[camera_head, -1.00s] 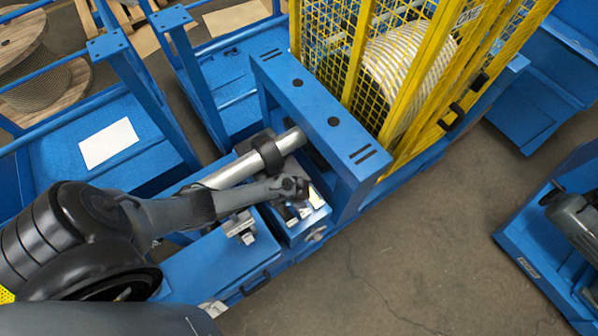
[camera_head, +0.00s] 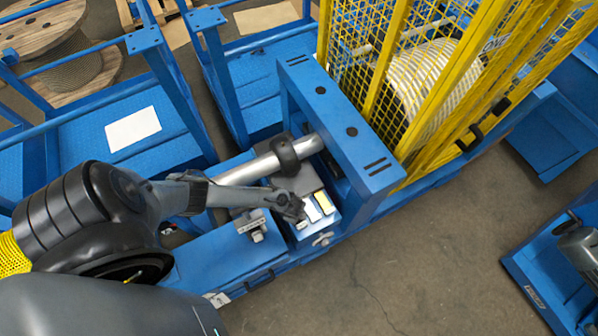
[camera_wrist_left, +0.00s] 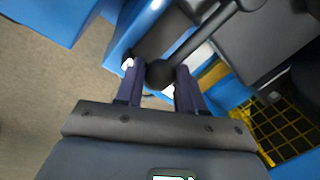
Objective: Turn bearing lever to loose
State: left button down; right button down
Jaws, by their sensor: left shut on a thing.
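My left gripper (camera_head: 298,208) reaches in from the left over the blue machine base, close to the silver shaft (camera_head: 255,168). In the left wrist view its two fingers (camera_wrist_left: 159,84) are shut on the round black knob (camera_wrist_left: 159,72) of the bearing lever. The dark lever rod (camera_wrist_left: 203,34) runs from the knob to the upper right. In the head view the gripper and arm hide most of the lever. A white and a yellow label (camera_head: 323,202) lie just right of the gripper. My right gripper is not in view.
A blue upright frame (camera_head: 340,120) stands right behind the shaft, with a yellow mesh guard (camera_head: 375,70) around a large drum beyond it. A small metal clamp (camera_head: 254,225) sits on the base left of the labels. Open floor (camera_head: 420,260) lies at the right.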

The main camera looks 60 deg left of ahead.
pick_arm(q)
jog(key=shift+s, duration=0.1)
jog(key=c, duration=0.7)
grip_release()
jog(key=shift+s+a, duration=0.1)
jog(key=shift+r, duration=0.65)
jog(key=r, duration=0.3)
jog(key=s+r+p, duration=0.1)
jog(key=r, duration=0.2)
jog(key=d+r+p, duration=0.1)
jog(key=r, duration=0.2)
jog(key=shift+s+r, duration=0.1)
jog(key=shift+s, duration=0.25)
